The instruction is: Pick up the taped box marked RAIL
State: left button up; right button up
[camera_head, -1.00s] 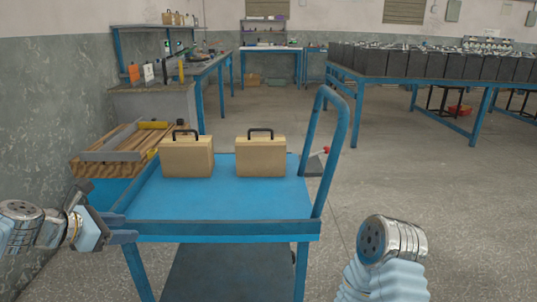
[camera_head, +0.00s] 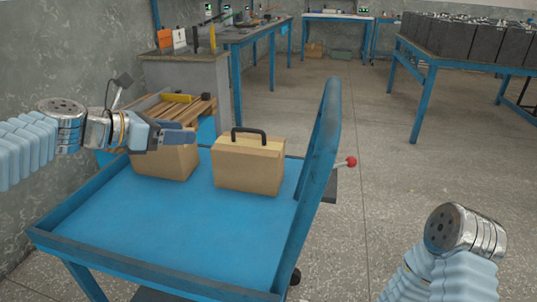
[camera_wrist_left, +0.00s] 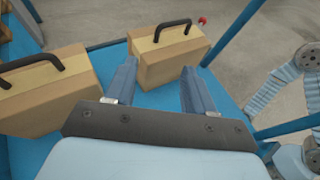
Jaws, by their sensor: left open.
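Two tan cardboard boxes with a paler tape band and black handles stand upright on the blue cart (camera_head: 130,225). The left box (camera_head: 165,163) is partly hidden by my left gripper (camera_head: 190,139) in the head view. The right box (camera_head: 248,165) stands clear beside it. No RAIL marking is readable on either box. In the left wrist view, my open, empty left gripper (camera_wrist_left: 160,72) points toward the right box (camera_wrist_left: 168,60); the left box (camera_wrist_left: 45,95) is beside its left finger. My right arm shows at the lower right; its gripper is not visible.
The cart's blue handle (camera_head: 322,150) rises right of the boxes. A red-knobbed lever (camera_head: 350,161) sticks out beyond it. Wooden slats (camera_head: 178,108) lie behind the left box. The cart top in front of the boxes is clear.

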aim_at(234, 133)
pick_arm(q)
jog(key=b+x, duration=0.1)
jog(key=x, duration=1.2)
jog(key=shift+w+d, duration=0.25)
jog(key=shift+w, duration=0.05)
jog(key=shift+c, duration=0.3)
grip_shut()
jog(key=shift+r, duration=0.25)
